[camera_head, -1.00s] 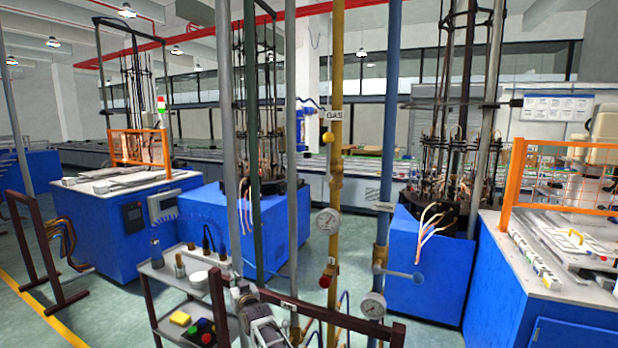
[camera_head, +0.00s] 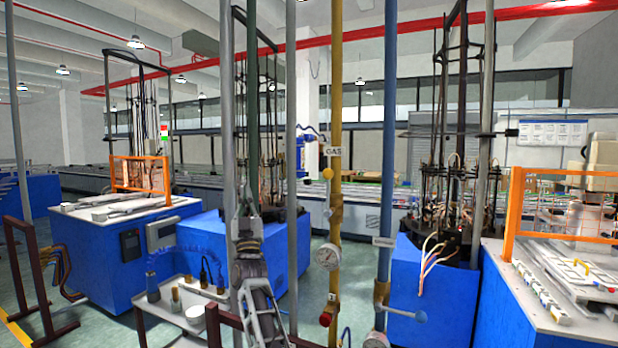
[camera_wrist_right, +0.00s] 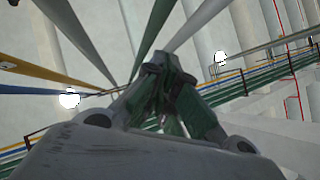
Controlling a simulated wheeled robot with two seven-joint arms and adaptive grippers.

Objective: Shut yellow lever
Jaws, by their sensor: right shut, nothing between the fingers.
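A yellow gas pipe (camera_head: 335,95) with a GAS sign (camera_head: 332,151) stands upright right of centre in the head view. A round yellow knob (camera_head: 327,174) sits on it just below the sign; any lever arm behind this knob cannot be made out. My right gripper (camera_head: 244,204) points upward, left of and lower than the knob, clearly apart from it in the picture. Its fingers are shut and empty. In the right wrist view, the shut fingers (camera_wrist_right: 174,105) show in the middle, and the yellow pipe (camera_wrist_right: 50,75) runs at the left. My left gripper is out of view.
A dark green pipe (camera_head: 252,100) and grey pipes (camera_head: 291,90) stand around my right gripper; contact cannot be told. A blue pipe (camera_head: 388,130) stands right of the yellow one. A gauge (camera_head: 327,257) and a red knob (camera_head: 325,319) sit lower. A cart (camera_head: 165,320) stands lower left.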

